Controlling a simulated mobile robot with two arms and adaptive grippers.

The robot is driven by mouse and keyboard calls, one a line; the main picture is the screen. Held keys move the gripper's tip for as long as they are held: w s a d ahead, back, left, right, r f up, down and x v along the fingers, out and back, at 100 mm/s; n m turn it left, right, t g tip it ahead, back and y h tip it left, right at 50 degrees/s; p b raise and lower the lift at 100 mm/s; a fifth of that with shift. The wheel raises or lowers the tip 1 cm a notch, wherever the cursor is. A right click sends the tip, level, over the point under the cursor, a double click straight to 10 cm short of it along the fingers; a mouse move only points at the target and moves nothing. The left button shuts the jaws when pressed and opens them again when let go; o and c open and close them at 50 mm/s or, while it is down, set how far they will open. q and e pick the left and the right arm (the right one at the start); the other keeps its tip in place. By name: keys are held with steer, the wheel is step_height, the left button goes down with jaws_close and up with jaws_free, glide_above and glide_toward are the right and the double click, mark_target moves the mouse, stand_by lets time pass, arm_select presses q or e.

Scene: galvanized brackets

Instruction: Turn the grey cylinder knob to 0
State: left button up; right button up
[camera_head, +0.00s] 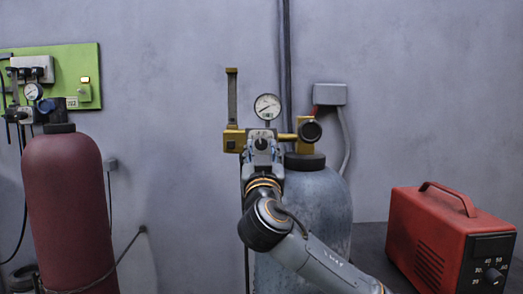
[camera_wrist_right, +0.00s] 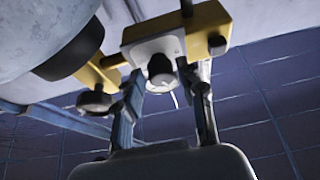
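The grey cylinder (camera_head: 318,210) stands upright against the wall, with a brass regulator (camera_head: 232,141) and a round gauge (camera_head: 267,107) at its top. The regulator's dark knob (camera_head: 261,144) sits on a pale plate, and it also shows in the right wrist view (camera_wrist_right: 160,68). My right gripper (camera_head: 262,158) is just below and in front of the knob. In the wrist view its fingers (camera_wrist_right: 168,80) are spread on either side of the knob, with gaps visible; contact is not clear. The dial's figures are too small to read. My left gripper is not in view.
A dark red cylinder (camera_head: 65,205) stands at the left below a green panel (camera_head: 75,70). A red box (camera_head: 430,235) with a numbered dial sits at the right. A second round black knob (camera_head: 311,131) is right of the gauge. A grey wall box (camera_head: 329,94) hangs behind.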

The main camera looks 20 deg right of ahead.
jaws_close()
